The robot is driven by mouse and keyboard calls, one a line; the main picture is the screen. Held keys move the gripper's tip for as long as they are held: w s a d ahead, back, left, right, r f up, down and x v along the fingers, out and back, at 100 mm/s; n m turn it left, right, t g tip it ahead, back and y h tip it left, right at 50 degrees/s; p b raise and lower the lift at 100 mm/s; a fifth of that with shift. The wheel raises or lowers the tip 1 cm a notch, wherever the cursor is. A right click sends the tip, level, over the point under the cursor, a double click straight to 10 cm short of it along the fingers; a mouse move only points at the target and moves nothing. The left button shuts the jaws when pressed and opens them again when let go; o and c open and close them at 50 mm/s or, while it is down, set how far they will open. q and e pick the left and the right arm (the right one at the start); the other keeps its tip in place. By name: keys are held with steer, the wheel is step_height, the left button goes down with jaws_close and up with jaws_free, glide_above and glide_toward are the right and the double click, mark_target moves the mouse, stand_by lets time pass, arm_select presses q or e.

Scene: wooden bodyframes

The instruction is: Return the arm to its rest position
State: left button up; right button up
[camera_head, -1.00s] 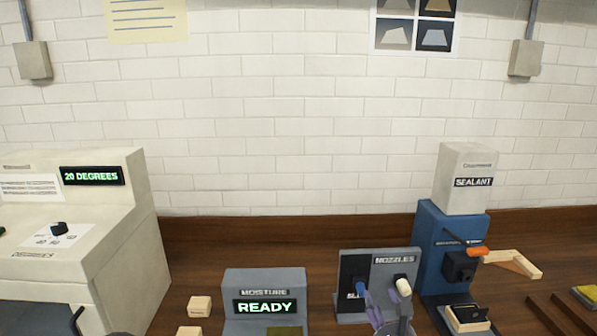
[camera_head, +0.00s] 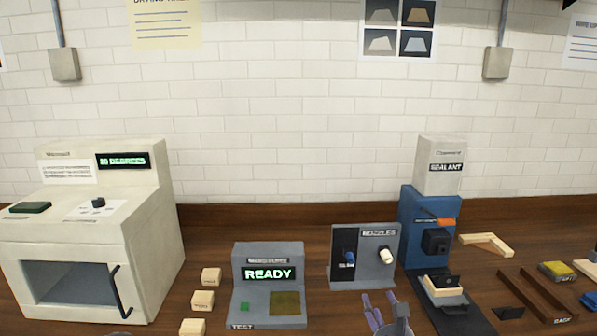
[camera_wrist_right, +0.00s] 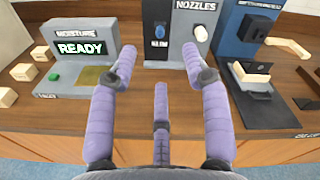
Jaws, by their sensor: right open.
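My right gripper (camera_head: 379,308) shows at the bottom of the head view, with purple fingers. In the right wrist view the fingers (camera_wrist_right: 158,75) are spread wide with nothing between them. They hang in front of the bench, between the moisture tester (camera_wrist_right: 78,62) and the nozzle stand (camera_wrist_right: 182,35).
An oven (camera_head: 150,215) stands at the left with its door shut. Several wood blocks (camera_head: 203,301) lie beside the moisture tester. The blue sealant machine (camera_head: 413,225), an L-shaped wood piece (camera_head: 487,243) and a dark rack (camera_head: 535,297) are at the right.

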steer(key=s+a+f+n+g+y+b, duration=0.2)
steer(key=f+n+g, duration=0.85)
steer(key=f, duration=1.85)
arm_select(q)
steer(key=f, duration=0.2)
steer(key=shift+w+f, duration=0.3)
steer(key=shift+f, duration=0.1)
arm_select(e)
steer(key=s+a+f+n+g, duration=0.2)
steer(key=s+f+n, duration=0.6)
steer(key=f, duration=0.4)
steer(key=s+a+f+n+g+y, duration=0.1)
steer(key=s+a+f+n+g, duration=0.2)
steer(key=s+f, duration=0.8)
steer(key=f+n+g, duration=0.1)
steer(key=n+g, duration=0.1)
steer(key=n, duration=0.2)
steer(key=shift+s+a+n, duration=0.2)
steer(key=shift+a+n, duration=0.1)
steer(key=shift+n, duration=0.05)
